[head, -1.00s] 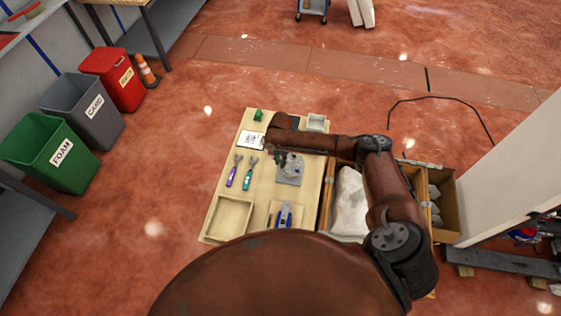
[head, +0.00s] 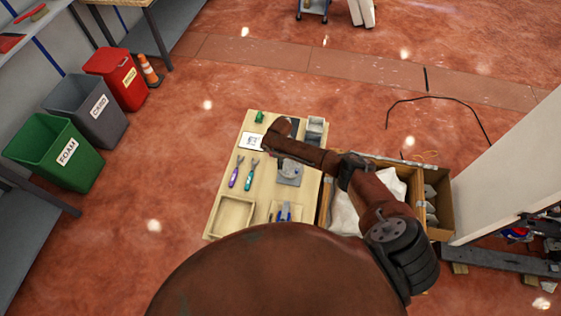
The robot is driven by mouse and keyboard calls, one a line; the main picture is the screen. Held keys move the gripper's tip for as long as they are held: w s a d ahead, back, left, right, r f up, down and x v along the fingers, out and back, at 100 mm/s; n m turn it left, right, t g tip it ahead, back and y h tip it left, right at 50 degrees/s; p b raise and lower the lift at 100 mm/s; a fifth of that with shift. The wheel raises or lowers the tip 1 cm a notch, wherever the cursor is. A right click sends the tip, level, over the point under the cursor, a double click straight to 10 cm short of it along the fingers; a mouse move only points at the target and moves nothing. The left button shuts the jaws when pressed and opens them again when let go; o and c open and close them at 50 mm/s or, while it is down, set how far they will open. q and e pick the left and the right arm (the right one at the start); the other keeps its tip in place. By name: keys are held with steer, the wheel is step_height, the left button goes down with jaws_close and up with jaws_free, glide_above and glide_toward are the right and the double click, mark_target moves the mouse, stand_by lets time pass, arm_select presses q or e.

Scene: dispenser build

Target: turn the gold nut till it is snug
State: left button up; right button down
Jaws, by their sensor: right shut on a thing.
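The gold nut cannot be made out in the head view. A grey round-topped assembly (head: 289,173) stands on the right part of the wooden work board, partly covered by my right arm. My right gripper (head: 275,151) is at the end of the arm, just left of and behind the assembly, mostly hidden under my wrist. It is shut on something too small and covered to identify. I cannot tell whether it touches the assembly. My left gripper is out of view.
The board (head: 224,182) also holds purple (head: 235,174) and teal (head: 251,176) tools, blue pliers (head: 284,212), an empty wooden tray (head: 216,217), a white card (head: 250,141), a green item (head: 259,117) and a grey bin (head: 316,125). An open crate (head: 410,180) stands right.

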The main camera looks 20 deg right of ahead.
steer(key=m+p, duration=0.2)
steer(key=m, duration=0.2)
steer(key=shift+d+m+p, duration=0.1)
steer(key=shift+m+p, duration=0.55)
steer(key=shift+m, duration=1.25)
steer(key=c, duration=1.9)
jaws_free()
steer(key=shift+c, duration=0.2)
